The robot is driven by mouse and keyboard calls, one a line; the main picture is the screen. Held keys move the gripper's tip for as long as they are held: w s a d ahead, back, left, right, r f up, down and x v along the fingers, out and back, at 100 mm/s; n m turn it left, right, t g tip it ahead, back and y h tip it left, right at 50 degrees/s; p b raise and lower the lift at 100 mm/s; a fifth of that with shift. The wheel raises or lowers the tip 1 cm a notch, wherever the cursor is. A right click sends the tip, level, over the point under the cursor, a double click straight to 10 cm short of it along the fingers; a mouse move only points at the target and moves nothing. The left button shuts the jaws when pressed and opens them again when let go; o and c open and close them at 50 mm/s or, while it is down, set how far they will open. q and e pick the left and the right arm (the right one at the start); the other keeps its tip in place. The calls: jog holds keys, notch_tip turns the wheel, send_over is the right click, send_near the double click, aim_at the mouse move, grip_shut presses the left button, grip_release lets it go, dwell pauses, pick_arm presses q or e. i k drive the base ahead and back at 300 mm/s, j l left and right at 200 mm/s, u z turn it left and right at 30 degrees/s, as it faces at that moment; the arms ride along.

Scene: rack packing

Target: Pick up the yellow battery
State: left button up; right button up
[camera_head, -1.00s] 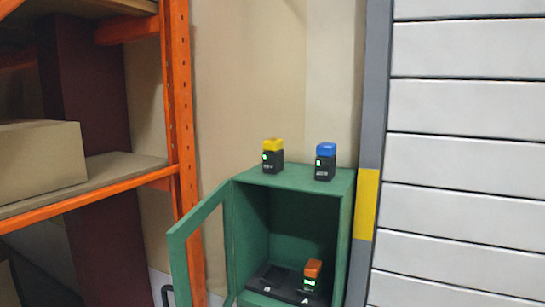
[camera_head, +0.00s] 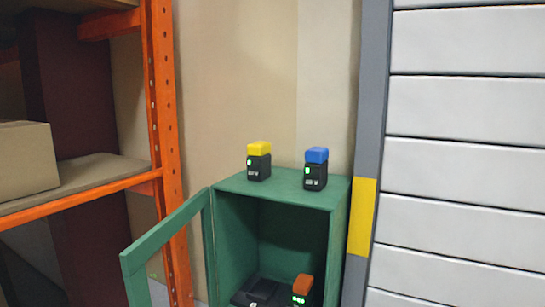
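The yellow battery (camera_head: 259,161) has a black body and a yellow top. It stands upright on top of the green cabinet (camera_head: 277,190), towards its left side. A blue-topped battery (camera_head: 315,169) stands upright to its right on the same surface, with a gap between them. Neither of my grippers is in view.
The cabinet door (camera_head: 165,240) hangs open to the left. Inside, an orange-topped battery (camera_head: 302,290) stands at a black base (camera_head: 257,292). An orange rack (camera_head: 165,110) with a cardboard box (camera_head: 25,160) is at left. A white panelled wall (camera_head: 465,130) is at right.

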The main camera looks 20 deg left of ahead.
aim_at(259, 158)
jog(key=i+l+u, duration=0.2)
jog(key=i+u, duration=0.25)
jog(key=i+l+u, duration=0.45)
jog(key=u, duration=0.3)
